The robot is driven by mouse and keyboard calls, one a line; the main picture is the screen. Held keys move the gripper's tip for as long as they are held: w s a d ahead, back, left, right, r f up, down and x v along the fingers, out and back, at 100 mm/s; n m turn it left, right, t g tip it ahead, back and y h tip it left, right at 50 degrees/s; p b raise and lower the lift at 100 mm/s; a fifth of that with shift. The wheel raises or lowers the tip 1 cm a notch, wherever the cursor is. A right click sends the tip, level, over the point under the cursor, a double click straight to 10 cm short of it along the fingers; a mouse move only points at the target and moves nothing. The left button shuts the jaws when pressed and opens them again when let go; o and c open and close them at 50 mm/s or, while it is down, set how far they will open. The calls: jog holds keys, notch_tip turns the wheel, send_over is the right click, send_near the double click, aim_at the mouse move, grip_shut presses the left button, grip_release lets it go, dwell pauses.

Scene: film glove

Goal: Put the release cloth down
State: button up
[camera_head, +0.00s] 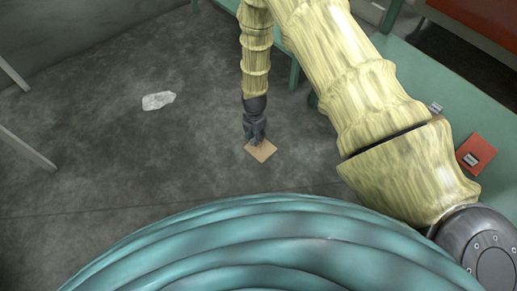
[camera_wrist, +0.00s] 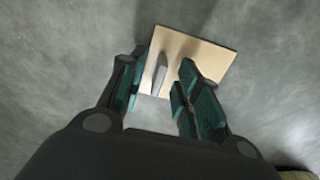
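A flat tan square with a small grey upright tab, which looks like the release cloth (camera_head: 263,152), is just below my gripper (camera_head: 254,138) over the grey floor. In the wrist view the tan release cloth (camera_wrist: 207,55) lies beyond my gripper (camera_wrist: 163,75). The grey tab stands between the two green-padded fingers. The fingers are spread, with a visible gap between the tab and the right finger. The cloth looks flat, but I cannot tell for sure whether it touches the floor. Part of it is hidden behind the fingers.
A crumpled whitish piece (camera_head: 158,100) lies on the floor to the left. A green table (camera_head: 440,75) at the right bears a red square (camera_head: 476,151) with a grey tab. Pale bars (camera_head: 27,148) stand at the left edge. The floor around the cloth is clear.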

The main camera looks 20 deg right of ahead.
jog(key=shift+f, duration=0.7)
grip_shut()
jog(key=shift+r, duration=0.2)
